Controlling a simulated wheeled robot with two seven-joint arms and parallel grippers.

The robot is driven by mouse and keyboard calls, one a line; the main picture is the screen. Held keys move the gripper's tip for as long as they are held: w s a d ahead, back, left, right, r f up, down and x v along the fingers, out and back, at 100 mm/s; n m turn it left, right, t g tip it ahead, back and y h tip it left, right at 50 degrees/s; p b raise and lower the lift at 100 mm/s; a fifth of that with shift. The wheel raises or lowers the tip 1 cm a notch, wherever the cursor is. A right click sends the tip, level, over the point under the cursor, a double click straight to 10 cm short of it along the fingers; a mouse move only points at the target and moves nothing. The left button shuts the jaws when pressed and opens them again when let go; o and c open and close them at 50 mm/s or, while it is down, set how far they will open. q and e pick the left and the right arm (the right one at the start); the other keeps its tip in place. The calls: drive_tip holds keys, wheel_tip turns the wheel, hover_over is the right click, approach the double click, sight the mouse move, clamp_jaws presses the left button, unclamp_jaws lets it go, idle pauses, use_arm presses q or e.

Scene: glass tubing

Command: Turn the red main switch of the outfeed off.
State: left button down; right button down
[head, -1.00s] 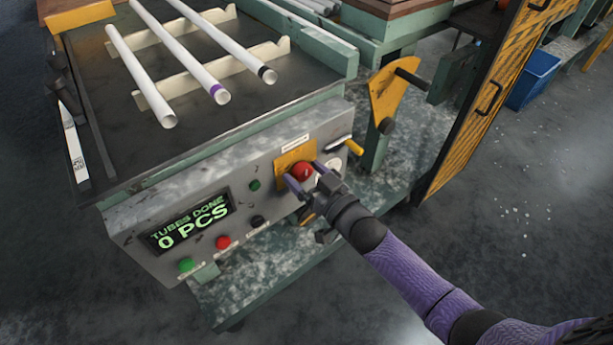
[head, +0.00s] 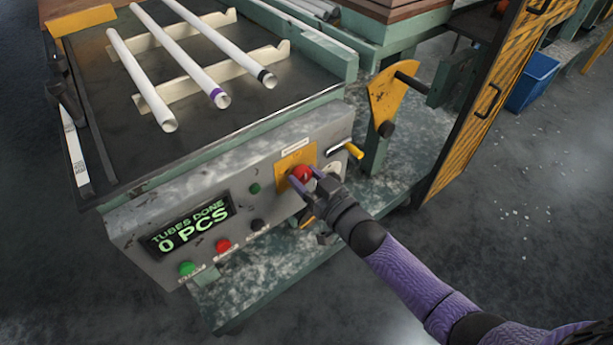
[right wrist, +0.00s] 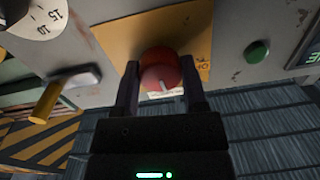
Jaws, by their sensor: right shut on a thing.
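The red main switch (head: 302,174) sits on a yellow plate (head: 284,163) at the right of the grey outfeed panel. My right gripper (head: 305,180) is at the switch with one finger on each side of the red knob. In the right wrist view the red switch (right wrist: 160,72) lies between the two fingers of the right gripper (right wrist: 160,88), which is shut on it. A pale mark on the knob points down and slightly right in that view. My left gripper is not in view.
The panel also has a green-lettered display (head: 188,226), a red button (head: 223,245), a green button (head: 187,268) and a yellow-handled lever (head: 353,150). White tubes (head: 178,53) lie on the rack above. A yellow striped door (head: 480,105) stands at right.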

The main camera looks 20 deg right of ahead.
drive_tip(key=shift+n, duration=0.7)
drive_tip(key=n, duration=0.3)
drive_tip(key=shift+n+p, duration=0.3)
drive_tip(key=shift+p, duration=0.1)
drive_tip(key=n, duration=0.8)
drive_tip(key=shift+f+n, duration=0.1)
drive_tip(key=shift+n, duration=1.8)
drive_tip(key=shift+c, duration=0.7)
unclamp_jaws()
